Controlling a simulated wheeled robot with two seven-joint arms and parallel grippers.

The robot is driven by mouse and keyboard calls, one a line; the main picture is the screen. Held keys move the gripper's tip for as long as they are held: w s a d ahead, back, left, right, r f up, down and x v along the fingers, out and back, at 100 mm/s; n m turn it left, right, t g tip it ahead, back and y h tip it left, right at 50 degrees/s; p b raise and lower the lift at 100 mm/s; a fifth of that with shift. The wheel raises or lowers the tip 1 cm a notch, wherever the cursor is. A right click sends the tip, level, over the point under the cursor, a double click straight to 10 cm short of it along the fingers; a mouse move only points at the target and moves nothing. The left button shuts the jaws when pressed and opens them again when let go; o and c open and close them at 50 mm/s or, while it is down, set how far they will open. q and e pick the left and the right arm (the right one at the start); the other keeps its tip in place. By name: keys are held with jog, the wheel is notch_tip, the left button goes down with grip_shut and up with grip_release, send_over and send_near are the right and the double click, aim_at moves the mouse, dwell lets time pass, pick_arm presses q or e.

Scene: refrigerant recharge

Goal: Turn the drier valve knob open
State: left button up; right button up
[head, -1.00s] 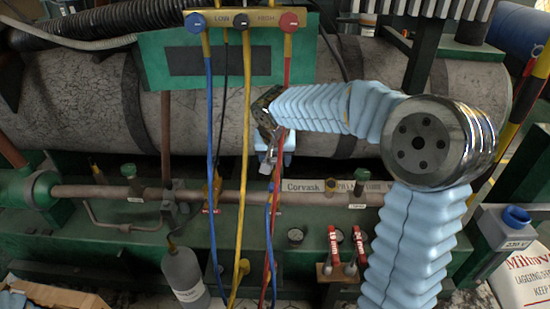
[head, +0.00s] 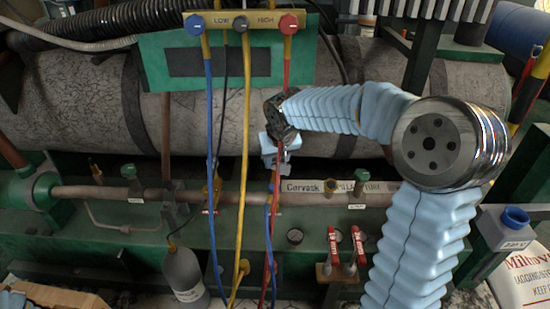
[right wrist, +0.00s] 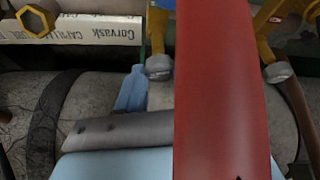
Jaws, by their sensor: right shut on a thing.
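My right gripper (head: 274,163) hangs just above the pipe, left of the Corvask label. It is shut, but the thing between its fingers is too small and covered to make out. In the right wrist view a light blue part (right wrist: 130,92) and a grey bar (right wrist: 115,130) show at the gripper, largely covered by a red hose (right wrist: 222,90). A brass fitting with a grey nut (right wrist: 159,67) lies just beyond. Green valve knobs stand on the pipe, one on the left (head: 128,170) and one on the right (head: 357,184). I cannot tell which is the drier valve's. My left gripper is not in view.
The gauge manifold (head: 265,22) hangs above, and its blue hose (head: 210,110), yellow hose (head: 244,130) and red hose run down close to the gripper. A grey bottle (head: 184,273) and red-handled valves (head: 333,245) stand below. The Corvask label (head: 300,186) is on the pipe.

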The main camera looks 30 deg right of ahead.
jog(key=n, duration=0.1)
jog(key=n+y+p, duration=0.1)
jog(key=shift+d+r+n, duration=0.1)
jog(key=shift+d+n, duration=0.1)
jog(key=shift+n, duration=0.2)
jog(key=n+y, duration=0.1)
jog(key=n, duration=0.1)
jog(key=shift+d+n, duration=0.1)
jog(key=shift+n, duration=0.2)
jog(key=n+y, duration=0.1)
jog(key=n, duration=0.2)
jog(key=n+g+y, duration=0.1)
jog(key=n, duration=0.2)
jog(key=shift+w+d, duration=0.1)
jog(key=shift+d, duration=0.1)
jog(key=o, duration=1)
jog(key=shift+o, duration=0.2)
jog(key=v, duration=1.3)
jog(key=shift+d+r+p, duration=0.2)
jog(key=shift+d+p, duration=0.1)
jog(key=shift+d, duration=0.05)
